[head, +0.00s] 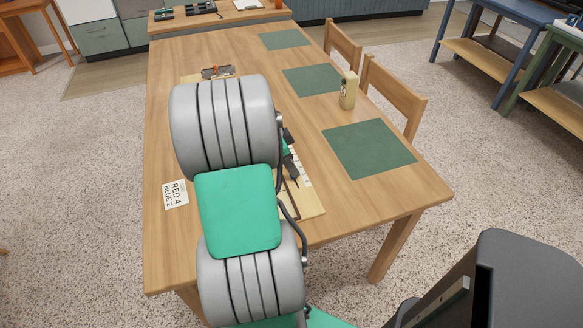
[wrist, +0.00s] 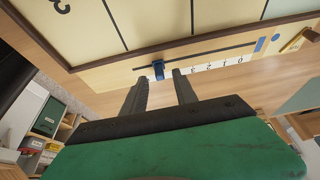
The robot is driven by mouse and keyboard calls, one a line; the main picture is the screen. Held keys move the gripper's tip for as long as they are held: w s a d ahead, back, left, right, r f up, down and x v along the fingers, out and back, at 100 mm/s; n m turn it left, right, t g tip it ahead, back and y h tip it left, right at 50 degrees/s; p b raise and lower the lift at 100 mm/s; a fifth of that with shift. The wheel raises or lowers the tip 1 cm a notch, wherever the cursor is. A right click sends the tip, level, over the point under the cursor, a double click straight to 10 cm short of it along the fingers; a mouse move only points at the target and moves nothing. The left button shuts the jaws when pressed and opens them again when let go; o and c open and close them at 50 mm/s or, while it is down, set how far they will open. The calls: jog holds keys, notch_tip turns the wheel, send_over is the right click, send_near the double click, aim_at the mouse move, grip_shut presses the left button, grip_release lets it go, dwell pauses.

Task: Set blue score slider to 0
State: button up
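The game board (wrist: 135,72) fills the top of the wrist view; in the head view my arm hides most of it and only its right edge (head: 312,204) shows. The blue score slider (wrist: 158,69) sits on a dark slot (wrist: 210,50) along the board's edge. A white number strip (wrist: 215,64) runs beside the slot to the right of the slider; its small digits are hard to read. My gripper (wrist: 163,77) is open, its two dark fingers pointing at the board edge. The slider appears between the fingertips, nearer the left one; contact cannot be told.
A card (head: 175,194) reading "RED 4 BLUE 2" lies on the wooden table (head: 330,212), left of my arm. Green mats (head: 368,148) and a small tan box-like object (head: 348,90) are on the right side. Chairs (head: 395,90) stand along the right edge.

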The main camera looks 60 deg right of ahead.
jog(key=shift+s+d+f, duration=0.15)
jog(key=shift+d+f, duration=0.05)
jog(key=shift+f, duration=0.4)
jog(key=shift+c, duration=0.5)
grip_shut()
dwell(0.5)
